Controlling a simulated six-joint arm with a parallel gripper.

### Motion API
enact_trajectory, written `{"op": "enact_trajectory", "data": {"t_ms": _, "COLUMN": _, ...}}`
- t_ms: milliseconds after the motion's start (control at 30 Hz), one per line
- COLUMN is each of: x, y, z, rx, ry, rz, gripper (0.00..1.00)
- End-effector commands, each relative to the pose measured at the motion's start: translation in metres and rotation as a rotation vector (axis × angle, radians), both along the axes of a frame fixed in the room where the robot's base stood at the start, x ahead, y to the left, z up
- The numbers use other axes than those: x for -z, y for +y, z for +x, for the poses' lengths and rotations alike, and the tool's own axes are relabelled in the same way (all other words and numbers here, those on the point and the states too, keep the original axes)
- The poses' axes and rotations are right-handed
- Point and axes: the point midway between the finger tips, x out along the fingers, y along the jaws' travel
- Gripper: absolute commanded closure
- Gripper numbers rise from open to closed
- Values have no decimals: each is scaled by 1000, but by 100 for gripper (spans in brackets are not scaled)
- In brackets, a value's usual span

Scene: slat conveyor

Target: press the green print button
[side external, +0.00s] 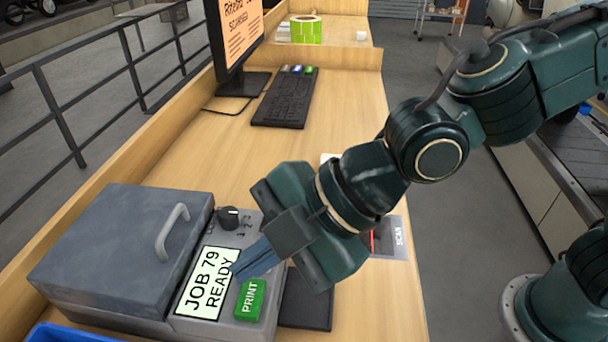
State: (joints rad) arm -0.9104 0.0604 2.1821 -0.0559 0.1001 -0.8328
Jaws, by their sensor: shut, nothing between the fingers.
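The green print button (249,300), marked PRINT, sits on the front right of the grey label printer (138,270). The printer's display (206,284) reads JOB 79 READY. My gripper (236,271) is shut and empty, with its fingers pointing down and left. In the picture its fingertips lie just above the button, at the right edge of the display. I cannot tell whether they touch the printer's surface. The button's face is mostly in view.
A black dial (231,217) stands behind the display. A dark pad (306,301) lies right of the printer, and a SCAN plate (391,240) lies near the desk's right edge. A keyboard (285,98) and monitor (234,40) are farther back. The middle desk is clear.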

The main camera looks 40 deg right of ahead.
Motion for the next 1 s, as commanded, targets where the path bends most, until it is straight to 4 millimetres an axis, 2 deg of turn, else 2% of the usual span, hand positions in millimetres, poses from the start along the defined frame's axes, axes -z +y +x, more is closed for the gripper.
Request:
{"op": "enact_trajectory", "data": {"t_ms": 100, "x": 11, "y": 0, "z": 0, "rx": 0, "ry": 2, "rz": -2, "gripper": 100}}
{"op": "enact_trajectory", "data": {"t_ms": 300, "x": 21, "y": 0, "z": 0, "rx": -1, "ry": 0, "rz": -2, "gripper": 100}}
{"op": "enact_trajectory", "data": {"t_ms": 1000, "x": 23, "y": 0, "z": 0, "rx": -1, "ry": -1, "rz": 0, "gripper": 100}}
